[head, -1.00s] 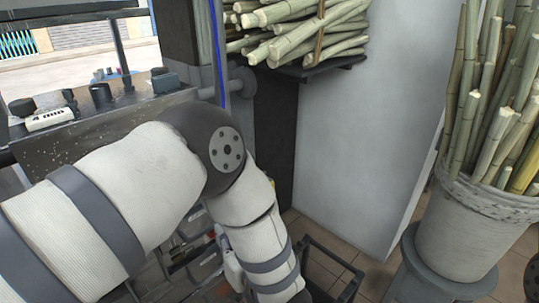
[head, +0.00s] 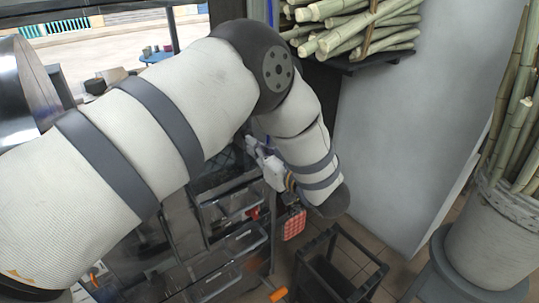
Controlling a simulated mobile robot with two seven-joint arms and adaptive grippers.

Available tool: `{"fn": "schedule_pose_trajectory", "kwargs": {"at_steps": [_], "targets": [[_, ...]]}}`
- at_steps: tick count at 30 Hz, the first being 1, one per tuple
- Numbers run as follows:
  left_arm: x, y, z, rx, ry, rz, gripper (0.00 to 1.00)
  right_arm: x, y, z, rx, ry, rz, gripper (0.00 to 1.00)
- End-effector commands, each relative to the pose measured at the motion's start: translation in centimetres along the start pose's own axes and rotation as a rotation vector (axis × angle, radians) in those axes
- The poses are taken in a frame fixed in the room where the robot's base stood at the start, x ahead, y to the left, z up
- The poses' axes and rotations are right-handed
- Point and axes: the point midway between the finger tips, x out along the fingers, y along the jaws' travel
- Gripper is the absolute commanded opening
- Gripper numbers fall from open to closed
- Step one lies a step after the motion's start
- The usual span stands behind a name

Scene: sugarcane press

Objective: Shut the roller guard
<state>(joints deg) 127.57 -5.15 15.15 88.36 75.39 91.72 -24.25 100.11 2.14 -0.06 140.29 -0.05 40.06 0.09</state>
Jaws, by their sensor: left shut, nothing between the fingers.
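A curved, glossy dark metal piece (head: 36,84) shows at the left edge, partly cut off and partly behind my left arm. I cannot tell whether it is the roller guard, and no rollers show. My left arm crosses the view from the left and bends down at the middle. My left gripper (head: 252,146) is small and partly hidden beside the forearm. It appears shut and empty, with clear-fronted bins below it. I cannot tell whether it touches anything. My right gripper is not in view.
Clear-fronted bins (head: 237,203) stand below my arm. A black open-frame stand (head: 340,268) is on the tiled floor. A cane-filled bucket (head: 488,245) stands at right. Cane bundles lie on a wall shelf (head: 368,60). Some floor between stand and bucket is free.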

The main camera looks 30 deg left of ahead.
Motion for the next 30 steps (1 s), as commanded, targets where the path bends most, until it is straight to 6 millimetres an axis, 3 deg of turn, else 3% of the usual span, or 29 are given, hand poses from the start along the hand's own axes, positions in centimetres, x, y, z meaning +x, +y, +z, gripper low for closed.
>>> {"fn": "schedule_pose_trajectory", "kwargs": {"at_steps": [4,14,21,30], "targets": [[0.9,0.0,0.0,0.0,0.0,0.0,0.0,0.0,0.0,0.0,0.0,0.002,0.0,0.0],[1.1,0.0,0.1,0.001,0.002,0.0,0.0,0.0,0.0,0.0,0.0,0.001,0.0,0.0],[3.0,-0.1,1.2,0.004,0.09,-0.001,0.0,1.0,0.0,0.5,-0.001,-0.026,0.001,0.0],[3.2,-0.1,0.9,0.001,0.092,-0.004,0.0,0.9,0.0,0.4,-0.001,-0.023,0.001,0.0]]}}
